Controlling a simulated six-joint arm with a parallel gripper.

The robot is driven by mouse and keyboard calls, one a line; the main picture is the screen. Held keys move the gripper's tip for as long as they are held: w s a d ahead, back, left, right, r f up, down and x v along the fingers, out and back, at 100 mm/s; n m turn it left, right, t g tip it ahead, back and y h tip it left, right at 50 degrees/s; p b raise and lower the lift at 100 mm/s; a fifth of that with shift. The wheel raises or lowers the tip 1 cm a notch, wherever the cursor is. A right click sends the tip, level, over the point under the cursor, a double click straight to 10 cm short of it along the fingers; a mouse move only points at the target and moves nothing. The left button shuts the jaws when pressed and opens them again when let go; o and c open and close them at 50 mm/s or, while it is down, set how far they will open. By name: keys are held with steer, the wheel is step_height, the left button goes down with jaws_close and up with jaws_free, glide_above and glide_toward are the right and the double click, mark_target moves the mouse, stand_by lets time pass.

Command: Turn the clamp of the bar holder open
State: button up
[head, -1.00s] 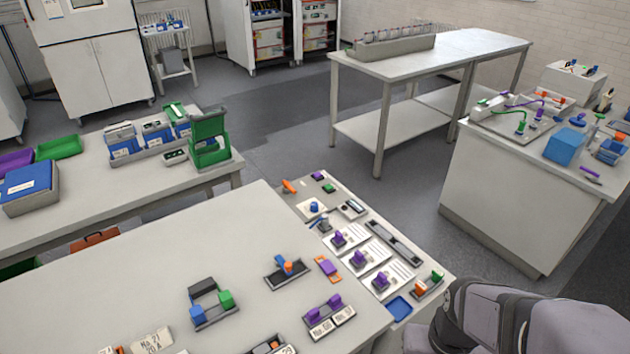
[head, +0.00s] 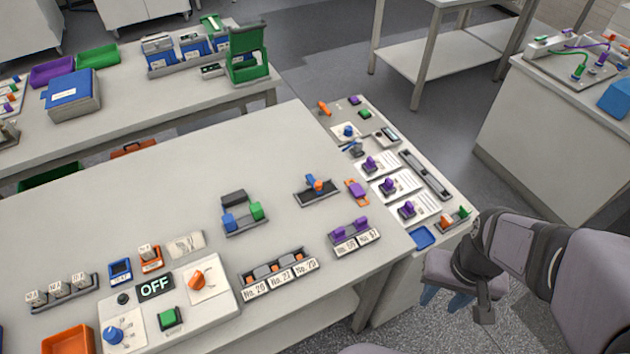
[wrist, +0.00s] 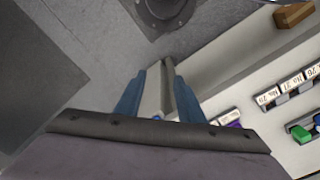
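No part is labelled as the bar holder, so I cannot tell for certain which one it is. A dark holder with a blue part and an orange knob (head: 318,187) sits near the right edge of the big table. A dark bracket with a blue and a green block (head: 243,214) stands left of it. My gripper (head: 446,299) hangs off the table's right side, apart from both. Its blue fingers are spread and empty in the wrist view (wrist: 160,88). The clamp's position is too small to read.
The side panel carries several purple knobs (head: 408,209), a long dark rail (head: 425,175) and a blue tray (head: 424,237). Numbered clips (head: 279,272) and a control box reading OFF (head: 155,288) are at the front. The middle of the table (head: 150,200) is clear.

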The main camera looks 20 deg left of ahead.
steer(key=w+a+n+t, duration=0.1)
steer(key=w+a, duration=0.5)
steer(key=w+a+r+n+t, duration=0.1)
steer(key=w+a+n, duration=0.1)
steer(key=w+a, duration=0.4)
steer(key=w+a+r+n+t+y, duration=0.1)
steer(key=w+a, duration=0.6)
steer(key=shift+w+p, duration=0.15)
steer(key=shift+p, duration=0.15)
steer(key=n+t+y, duration=0.1)
steer(key=n, duration=0.1)
glide_toward(319, 183)
steer(key=shift+p+x, duration=1.5)
steer(key=shift+x, duration=2.65)
jaws_close()
